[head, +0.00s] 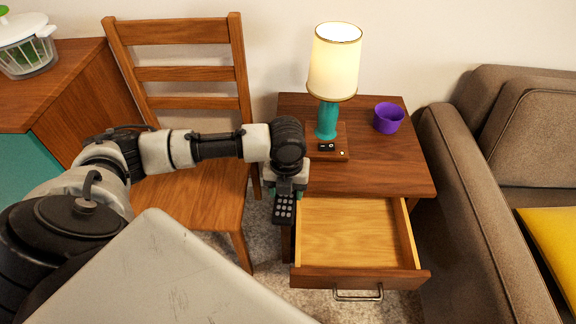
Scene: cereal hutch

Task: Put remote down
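A black remote (284,209) with light grey buttons hangs below my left gripper (286,192), at the left edge of the open drawer (358,240). The gripper appears shut on the remote's upper end; its fingertips are partly hidden by the wrist. The drawer is pulled out from the wooden side table (385,166) and looks empty. I cannot tell exactly how high the remote is above the drawer's rim. My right gripper is not in view.
A lit lamp (334,65) with a teal base and a purple bowl (388,118) stand on the side table. A wooden chair (190,200) is at the left, a brown sofa (470,210) at the right. A hutch with a salad spinner (27,48) is at the far left.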

